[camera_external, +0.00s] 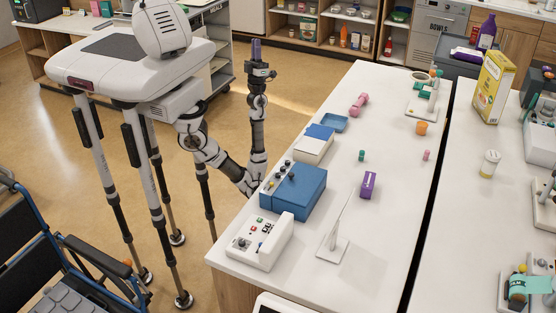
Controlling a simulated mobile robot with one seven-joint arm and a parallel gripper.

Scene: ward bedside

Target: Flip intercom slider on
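A white console (260,241) with a sloped panel of small coloured buttons and dark controls stands at the near left end of the white counter. Behind it is a blue box (300,193) with a panel of knobs on its left side. I cannot tell for sure which one is the intercom, and a slider's position is too small to read. My gripper (256,50) points up, raised over the floor to the left of the counter, away from both devices. Its fingers look dark purple and close together; whether they are open or shut is unclear.
The counter (385,222) also holds a white box with a blue top (315,147), a blue tray (334,122), a pink dumbbell (358,104), a purple box (368,185) and a white stand (333,246). A wheelchair (60,255) is at lower left.

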